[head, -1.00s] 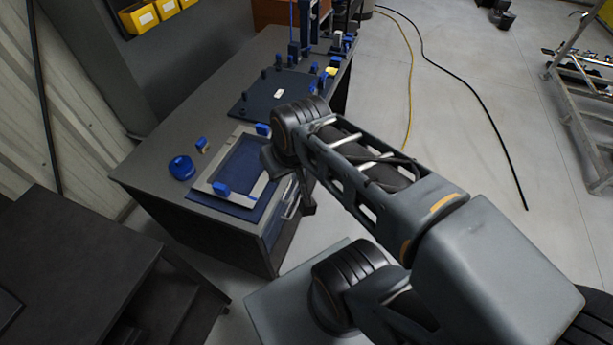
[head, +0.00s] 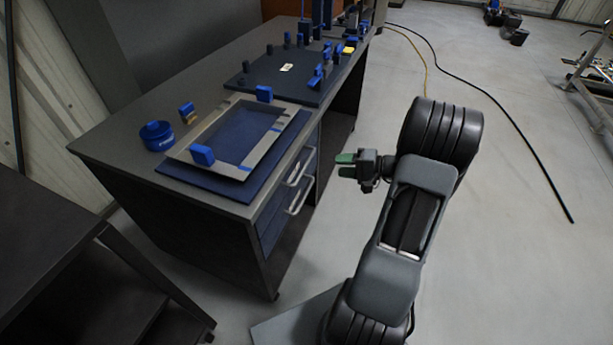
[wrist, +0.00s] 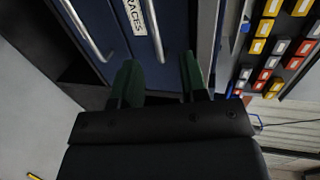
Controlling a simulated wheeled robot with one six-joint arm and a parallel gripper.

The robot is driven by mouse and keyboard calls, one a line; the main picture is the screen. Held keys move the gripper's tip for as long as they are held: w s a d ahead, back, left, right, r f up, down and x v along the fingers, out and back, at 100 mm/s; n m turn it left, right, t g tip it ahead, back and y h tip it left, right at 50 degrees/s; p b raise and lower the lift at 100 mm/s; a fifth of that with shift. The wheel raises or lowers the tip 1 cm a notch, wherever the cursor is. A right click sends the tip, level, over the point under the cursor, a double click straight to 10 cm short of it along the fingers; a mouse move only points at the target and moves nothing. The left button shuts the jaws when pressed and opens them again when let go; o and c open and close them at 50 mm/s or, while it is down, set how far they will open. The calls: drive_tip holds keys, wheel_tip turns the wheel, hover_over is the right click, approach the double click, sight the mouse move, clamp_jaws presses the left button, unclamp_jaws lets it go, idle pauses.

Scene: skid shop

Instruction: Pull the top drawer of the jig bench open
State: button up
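The jig bench (head: 110,150) stands left of centre in the head view, with two blue drawer fronts on its right-hand face. The top drawer's bar handle (head: 300,168) is pale and sits above the lower drawer's handle (head: 300,197). Both drawers look shut. In the turned wrist view the top handle (wrist: 153,30) and lower handle (wrist: 85,30) run up the picture, with a partly hidden label between them. My gripper (head: 347,163) is open and empty, its green fingertips pointing at the drawers, a little apart from the top handle. It also shows in the wrist view (wrist: 160,80).
On the bench top lie a grey frame on a blue plate (head: 180,171), a blue tape roll (head: 157,136) and a dark fixture plate (head: 265,85) with blue clamps. A dark table (head: 40,250) stands at left. The floor right of the bench is open, with cables on it.

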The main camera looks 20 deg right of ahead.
sight(307, 161)
drive_tip(key=shift+t, duration=0.4)
drive_tip(key=x, duration=0.4)
drive_tip(key=d+f+b+x, duration=0.1)
drive_tip(key=x, duration=0.3)
drive_tip(key=f+x, duration=0.1)
drive_tip(key=x, duration=0.4)
drive_tip(key=shift+w+d, duration=0.15)
drive_tip(key=shift+w, duration=0.25)
clamp_jaws()
